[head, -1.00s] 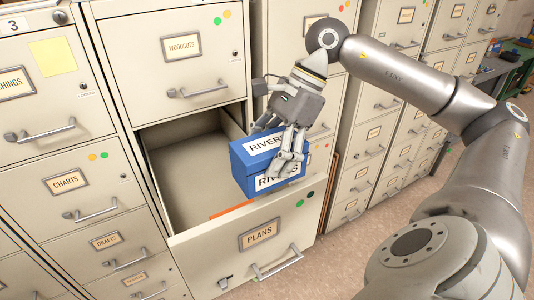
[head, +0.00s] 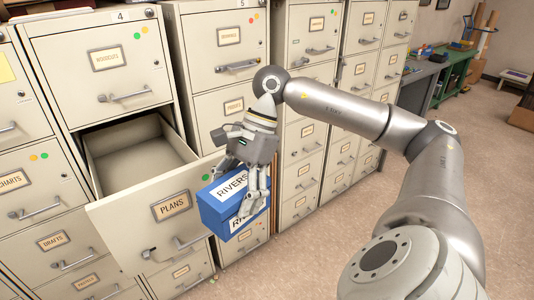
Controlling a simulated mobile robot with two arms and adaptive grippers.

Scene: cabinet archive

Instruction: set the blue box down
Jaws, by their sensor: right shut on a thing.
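The blue box (head: 212,213) has white labels reading "RIVERS" on its top and front. My right gripper (head: 248,190) is shut on it and holds it in the air, to the right of the open drawer's front. The gripper's fingers hide part of the box's right side. The open drawer (head: 135,152), labelled "PLANS", is pulled out of the cabinet at the left, and the part of its inside that shows looks empty. My left gripper is not in view.
Tall beige filing cabinets (head: 228,35) stand in a row behind the box, with shut drawers and protruding handles. Brown floor (head: 320,245) lies open at the lower right. A green workbench (head: 456,75) and a grey cabinet with things on top stand at the back right.

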